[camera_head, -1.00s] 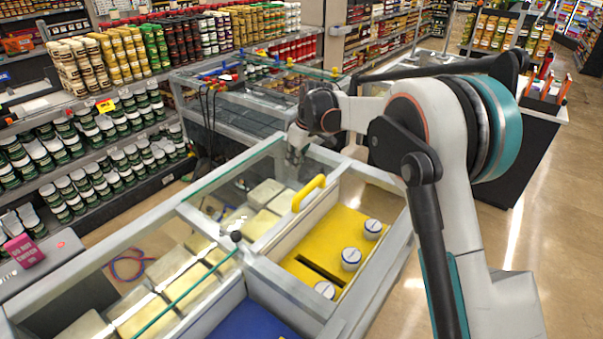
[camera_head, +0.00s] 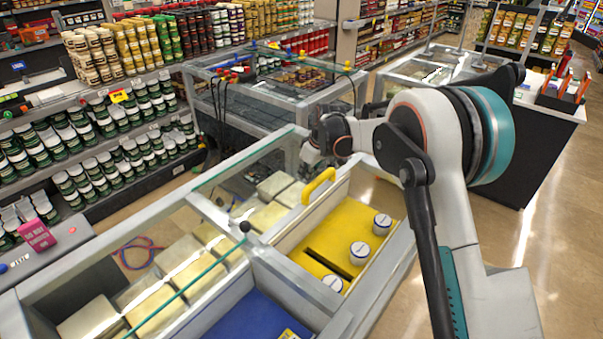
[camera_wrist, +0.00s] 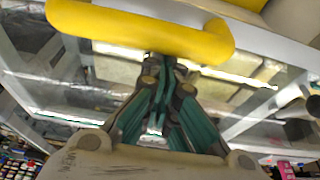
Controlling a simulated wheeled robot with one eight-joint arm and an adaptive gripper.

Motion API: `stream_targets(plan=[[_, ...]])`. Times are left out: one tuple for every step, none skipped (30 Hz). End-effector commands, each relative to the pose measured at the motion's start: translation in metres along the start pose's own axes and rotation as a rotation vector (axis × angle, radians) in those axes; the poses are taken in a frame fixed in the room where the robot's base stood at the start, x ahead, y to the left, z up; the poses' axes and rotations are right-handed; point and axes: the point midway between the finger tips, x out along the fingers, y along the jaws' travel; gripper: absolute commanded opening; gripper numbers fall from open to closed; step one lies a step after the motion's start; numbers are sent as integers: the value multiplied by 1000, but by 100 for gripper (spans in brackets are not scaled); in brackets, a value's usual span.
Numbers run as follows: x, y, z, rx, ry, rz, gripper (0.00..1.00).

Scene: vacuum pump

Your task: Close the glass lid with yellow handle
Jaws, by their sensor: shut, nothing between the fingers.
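The yellow handle (camera_head: 319,187) stands at the right edge of the glass lid (camera_head: 240,185), over the middle of the chest freezer. The lid covers the left part; the right compartment with a yellow insert (camera_head: 345,235) is uncovered. My gripper (camera_head: 312,160) is just beyond the handle, on its far side, partly hidden by my wrist. In the wrist view my gripper (camera_wrist: 160,68) has its teal-and-dark fingers together and empty. The handle (camera_wrist: 140,30) crosses the top of that view close to the fingertips; I cannot tell whether they touch.
White-lidded tubs (camera_head: 360,252) stand on the yellow insert. A blue compartment (camera_head: 255,318) lies nearer. Pale blocks (camera_head: 170,265) show under the glass. A dark knob (camera_head: 245,227) sits on the frame. Another freezer (camera_head: 270,105) stands behind. Open floor lies to the right.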

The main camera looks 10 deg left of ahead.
Motion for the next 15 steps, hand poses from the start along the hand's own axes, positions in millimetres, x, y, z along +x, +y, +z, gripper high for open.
stream_targets(plan=[[-1, 0, 2, 0, 0, 0, 0], [-1, 0, 2, 0, 0, 0, 0], [-1, 0, 2, 0, 0, 0, 0], [-1, 0, 2, 0, 0, 0, 0], [-2, 0, 2, 0, 0, 0, 0], [-1, 0, 2, 0, 0, 0, 0], [-1, 0, 2, 0, 0, 0, 0], [-1, 0, 2, 0, 0, 0, 0], [-1, 0, 2, 0, 0, 0, 0], [-1, 0, 2, 0, 0, 0, 0], [-1, 0, 2, 0, 0, 0, 0], [-2, 0, 3, 1, 0, 0, 0], [-2, 0, 3, 1, 0, 0, 0], [-2, 0, 4, 1, 0, 0, 0], [-3, 0, 7, 1, 0, 0, 0]])
